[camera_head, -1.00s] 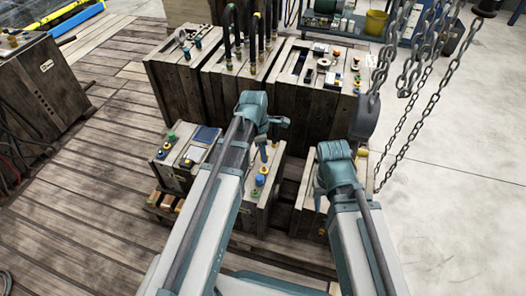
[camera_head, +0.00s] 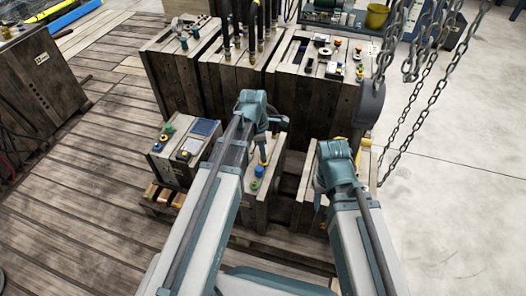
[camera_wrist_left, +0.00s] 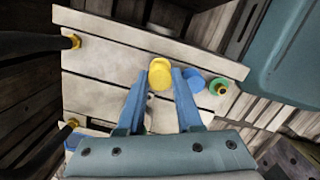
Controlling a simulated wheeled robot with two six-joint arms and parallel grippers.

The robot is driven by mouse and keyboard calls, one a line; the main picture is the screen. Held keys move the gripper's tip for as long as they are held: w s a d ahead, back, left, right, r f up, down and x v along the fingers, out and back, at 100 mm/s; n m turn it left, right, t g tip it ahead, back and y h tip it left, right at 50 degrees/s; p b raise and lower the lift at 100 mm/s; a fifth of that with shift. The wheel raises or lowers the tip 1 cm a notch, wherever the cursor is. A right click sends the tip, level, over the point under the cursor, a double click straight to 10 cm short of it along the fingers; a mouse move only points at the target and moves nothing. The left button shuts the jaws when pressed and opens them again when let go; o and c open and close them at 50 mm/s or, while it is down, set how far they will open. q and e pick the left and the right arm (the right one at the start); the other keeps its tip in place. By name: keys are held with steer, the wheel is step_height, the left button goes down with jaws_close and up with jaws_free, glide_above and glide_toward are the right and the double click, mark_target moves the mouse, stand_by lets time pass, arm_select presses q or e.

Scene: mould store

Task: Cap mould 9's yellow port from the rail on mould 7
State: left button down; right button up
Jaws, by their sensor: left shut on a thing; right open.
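My left gripper (camera_head: 262,140) is shut on a yellow cap (camera_wrist_left: 160,74), held between its blue fingertips in the left wrist view. It is over the top of a low wooden mould (camera_head: 265,200); whether the cap touches the top, I cannot tell. A blue cap (camera_wrist_left: 193,82) and a green ring-like piece (camera_wrist_left: 219,86) are in a row to the cap's right in that view; the blue cap also shows in the head view (camera_head: 259,171). My right gripper (camera_head: 318,198) is open, mostly hidden by its own arm. I cannot read any mould's number.
Taller wooden moulds (camera_head: 180,65) with black hoses stand behind. Another low mould (camera_head: 165,165) with coloured fittings is at left. Chains (camera_head: 425,100) and a dark hook (camera_head: 367,105) hang close to my right arm.

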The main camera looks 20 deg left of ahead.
arm_select(q)
steer(key=shift+f+b, duration=1.05)
stand_by(1.5)
steer(key=c, duration=0.5)
jaws_free()
steer(key=shift+r, duration=0.1)
step_height(320, 180, up, 14)
steer(key=a+p, duration=0.1)
steer(key=p, duration=1.2)
steer(key=shift+s+a+f+p, duration=0.2)
steer(key=shift+s+a+p, duration=0.1)
steer(key=shift+p, duration=0.1)
